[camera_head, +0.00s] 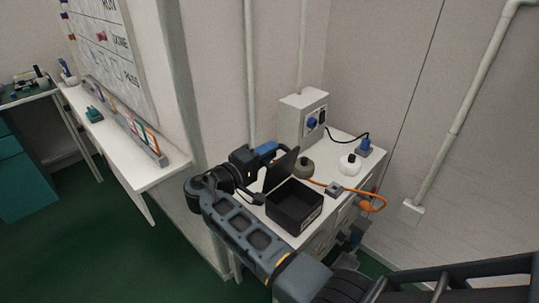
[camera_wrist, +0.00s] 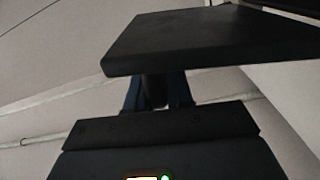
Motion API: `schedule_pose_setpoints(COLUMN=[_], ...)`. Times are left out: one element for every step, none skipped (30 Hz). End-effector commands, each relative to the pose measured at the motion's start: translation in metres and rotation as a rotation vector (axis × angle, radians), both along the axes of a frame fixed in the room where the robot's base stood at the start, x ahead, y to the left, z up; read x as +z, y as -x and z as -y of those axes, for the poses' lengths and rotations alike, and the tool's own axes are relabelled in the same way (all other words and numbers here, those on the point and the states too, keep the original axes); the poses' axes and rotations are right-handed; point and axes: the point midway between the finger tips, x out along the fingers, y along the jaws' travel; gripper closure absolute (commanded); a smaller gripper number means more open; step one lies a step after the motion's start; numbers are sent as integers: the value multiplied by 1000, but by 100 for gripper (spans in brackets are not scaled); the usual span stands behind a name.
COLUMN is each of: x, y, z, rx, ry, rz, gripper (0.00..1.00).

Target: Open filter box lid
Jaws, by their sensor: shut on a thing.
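The filter box (camera_head: 300,221) is a small black open-topped box on the white cabinet top. Its black lid (camera_head: 281,170) stands raised along the box's left side, roughly upright, and the dark inside of the box shows. My gripper (camera_head: 267,149) is at the upper part of the lid, shut on it. In the wrist view the lid (camera_wrist: 210,38) is a dark slab across the top, with the blue fingers of my gripper (camera_wrist: 157,92) reaching to it.
The white cabinet (camera_head: 335,150) also carries a grey switch box (camera_head: 303,118), a white round item (camera_head: 349,165), a blue plug (camera_head: 365,147) and an orange cable (camera_head: 345,190). Walls stand close behind. A white shelf (camera_head: 135,160) is at left, with green floor (camera_head: 100,230) below.

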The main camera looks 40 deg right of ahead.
Motion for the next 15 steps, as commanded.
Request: schedule_pose_setpoints(x=[5,5,5,5,4,4,4,4,4,4,4,4,4,3,3], y=[-2,-2,-2,-2,-2,-2,-2,-2,-2,-2,-2,-2,-2,-2,-2], z=[0,0,0,0,0,0,0,0,0,0,0,0,0,0,0], rx=[2,3,3,3,4,4,4,4,4,4,4,4,4,3,3], ry=[4,4,4,4,3,3,3,3,3,3,3,3,2,2,2], rz=[8,8,8,8,8,8,7,7,7,7,7,7,7,6,5], gripper=[100,100,100,100,100,100,100,100,100,100,77,73,70,68,64])
